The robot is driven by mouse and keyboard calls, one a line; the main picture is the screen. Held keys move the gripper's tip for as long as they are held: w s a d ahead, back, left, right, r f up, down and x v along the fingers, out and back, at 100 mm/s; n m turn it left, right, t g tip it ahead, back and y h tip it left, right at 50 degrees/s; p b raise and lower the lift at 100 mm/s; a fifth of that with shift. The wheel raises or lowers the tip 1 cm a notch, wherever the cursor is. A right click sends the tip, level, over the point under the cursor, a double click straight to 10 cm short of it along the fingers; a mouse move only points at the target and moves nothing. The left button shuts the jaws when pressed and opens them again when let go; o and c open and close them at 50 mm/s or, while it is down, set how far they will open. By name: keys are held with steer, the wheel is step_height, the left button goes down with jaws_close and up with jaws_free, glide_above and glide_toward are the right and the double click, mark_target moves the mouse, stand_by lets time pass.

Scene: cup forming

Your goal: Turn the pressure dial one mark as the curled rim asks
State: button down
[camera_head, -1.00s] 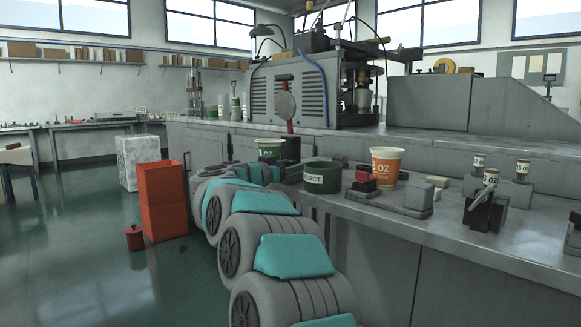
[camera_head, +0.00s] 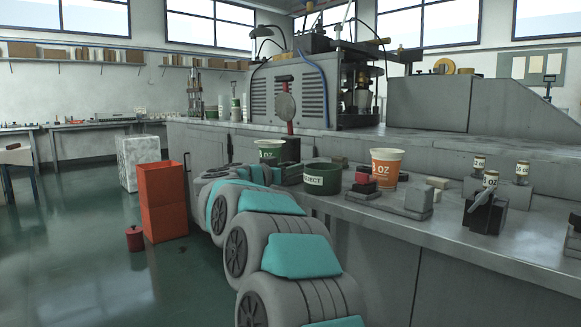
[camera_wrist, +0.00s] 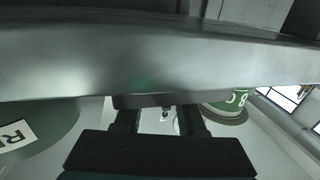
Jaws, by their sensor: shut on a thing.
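In the wrist view my gripper (camera_wrist: 160,110) is shut on a small dark thing (camera_wrist: 150,101) by the counter edge. The thing is mostly hidden, and I cannot tell whether it is the pressure dial. A green and white cup (camera_head: 271,150) stands upright on the counter beside my arm's far end. Its lettered side also shows in the wrist view (camera_wrist: 234,102). The fine shape of its curled rim is too small to judge. An orange cup (camera_head: 386,166) stands upright farther right, with a pale rim. My fingers are hidden in the head view.
A green bowl (camera_head: 322,180) labelled reject sits right of my gripper; it is at the left in the wrist view (camera_wrist: 38,130). A red-topped block (camera_head: 364,182), a grey block (camera_head: 405,200) and a lever box (camera_head: 484,212) stand along the counter. A red bin (camera_head: 162,200) stands on the floor.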

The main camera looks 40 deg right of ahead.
mark_target(284, 187)
steer(key=shift+s+d+r+t, duration=0.15)
steer(key=shift+s+r+t, duration=0.05)
steer(key=shift+r+t, duration=0.1)
steer(key=n+t+y+p, duration=0.1)
steer(key=n+t+p, duration=0.1)
steer(key=shift+t+y, duration=0.3)
steer(key=shift+t, duration=0.1)
steer(key=shift+w+f+n+t+y, duration=0.1)
steer(key=shift+n+t+y, duration=0.25)
steer(key=shift+n+t, duration=0.15)
steer(key=shift+w+f+n+t+y, duration=0.1)
steer(key=shift+n+t+y, duration=0.25)
steer(key=shift+n+t, duration=0.15)
steer(key=c, duration=0.5)
jaws_free()
steer(key=shift+f, duration=0.1)
steer(key=shift+v, duration=4.05)
